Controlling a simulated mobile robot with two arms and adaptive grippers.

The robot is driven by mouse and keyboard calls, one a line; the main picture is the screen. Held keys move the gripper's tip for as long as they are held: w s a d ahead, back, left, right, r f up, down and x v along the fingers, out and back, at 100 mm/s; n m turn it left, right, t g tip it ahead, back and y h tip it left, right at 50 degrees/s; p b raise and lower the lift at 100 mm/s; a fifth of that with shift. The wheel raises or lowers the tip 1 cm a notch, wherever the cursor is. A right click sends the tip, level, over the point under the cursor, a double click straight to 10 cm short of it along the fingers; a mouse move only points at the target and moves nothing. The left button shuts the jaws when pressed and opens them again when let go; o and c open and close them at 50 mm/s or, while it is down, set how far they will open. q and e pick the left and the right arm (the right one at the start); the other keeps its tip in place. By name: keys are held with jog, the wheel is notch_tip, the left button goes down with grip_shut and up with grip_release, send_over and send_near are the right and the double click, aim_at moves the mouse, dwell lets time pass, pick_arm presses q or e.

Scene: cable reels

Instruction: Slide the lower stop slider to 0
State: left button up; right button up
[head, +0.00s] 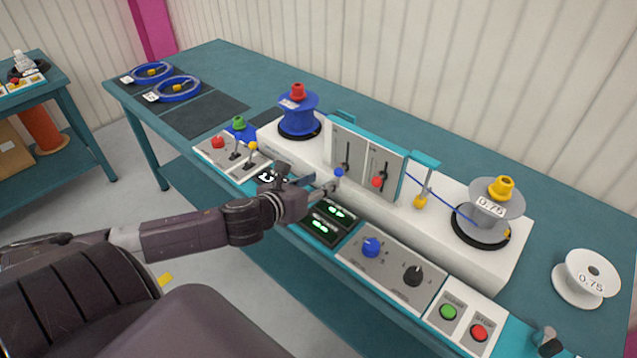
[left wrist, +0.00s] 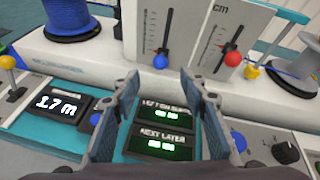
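An upright grey panel (head: 350,147) carries two vertical slots with scales. A blue-knobbed slider (head: 339,172) is in the left slot and a red-knobbed slider (head: 377,182) in the right. In the left wrist view the blue knob (left wrist: 160,62) sits near the bottom of its slot. The red knob (left wrist: 233,58) also sits low, with some slot visible below its lever. My left gripper (head: 326,188) is in front of the panel, close to the blue knob. Its fingers (left wrist: 165,95) are open and empty. My right gripper is not in view.
Below the panel are lit green displays (head: 330,215) and a box with blue and black dials (head: 392,262). Levers (head: 243,158) stand to the left. A blue reel (head: 298,117) and a grey reel (head: 487,212) flank the panel, with a cable running from the grey reel.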

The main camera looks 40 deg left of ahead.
aim_at(336, 174)
pick_arm(q)
jog(key=p+x, duration=0.1)
jog(key=x, duration=0.6)
jog(key=shift+w+f, duration=0.1)
jog(key=shift+c, duration=0.7)
grip_shut()
jog(key=c, duration=0.5)
grip_release()
jog(key=shift+c, duration=0.2)
grip_shut()
jog(key=shift+f, duration=0.55)
jog(key=o, duration=0.7)
grip_release()
